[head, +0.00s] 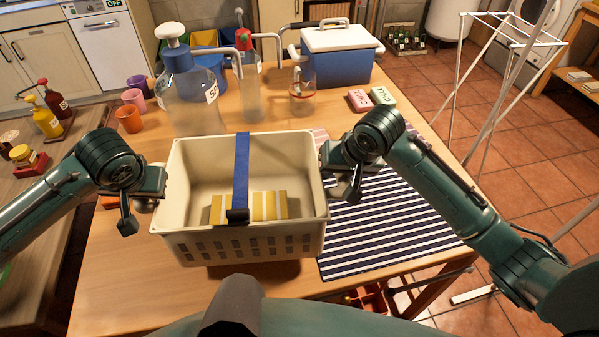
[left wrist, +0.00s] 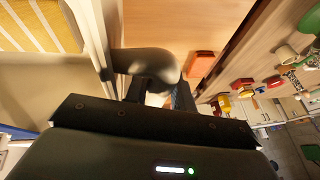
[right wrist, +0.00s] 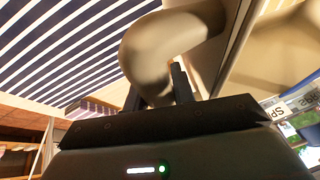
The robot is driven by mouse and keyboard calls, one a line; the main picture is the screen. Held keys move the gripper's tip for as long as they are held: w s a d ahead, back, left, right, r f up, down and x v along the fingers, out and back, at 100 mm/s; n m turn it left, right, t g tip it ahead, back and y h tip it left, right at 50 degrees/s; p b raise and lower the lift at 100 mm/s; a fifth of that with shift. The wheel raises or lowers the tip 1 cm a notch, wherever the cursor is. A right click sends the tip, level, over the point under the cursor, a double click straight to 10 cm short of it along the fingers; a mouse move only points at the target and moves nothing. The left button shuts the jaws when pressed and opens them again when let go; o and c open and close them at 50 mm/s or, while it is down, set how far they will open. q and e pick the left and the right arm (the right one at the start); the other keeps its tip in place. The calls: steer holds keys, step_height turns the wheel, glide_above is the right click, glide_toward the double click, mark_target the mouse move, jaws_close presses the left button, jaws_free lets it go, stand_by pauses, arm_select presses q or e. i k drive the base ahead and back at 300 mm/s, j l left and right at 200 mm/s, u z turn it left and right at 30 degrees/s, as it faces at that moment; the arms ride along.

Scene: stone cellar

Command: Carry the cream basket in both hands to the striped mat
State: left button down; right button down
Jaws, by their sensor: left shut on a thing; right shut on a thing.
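The cream basket (head: 290,245) is upright in the middle of the head view, with a blue strap (head: 242,165) across it and a yellow-and-white striped thing (head: 268,206) inside. My left gripper (head: 152,188) is shut on its left handle, which shows in the left wrist view (left wrist: 150,65). My right gripper (head: 334,170) is shut on its right handle, which shows in the right wrist view (right wrist: 150,55). The navy-and-white striped mat (head: 400,215) lies flat right of the basket, partly hidden by my right arm. I cannot tell whether the basket's bottom touches the table.
The wooden table (head: 110,270) has clear room at front left. Behind the basket stand a large glass bottle (head: 190,90), a pump bottle (head: 247,85) and a blue cooler (head: 338,65). Pink and green soap bars (head: 360,100) lie behind the mat. Cups (head: 129,118) stand at left.

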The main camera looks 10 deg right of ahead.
mark_target(388, 208)
steer(key=l+u, duration=0.1)
steer(key=l, duration=1.75)
steer(key=k, duration=0.05)
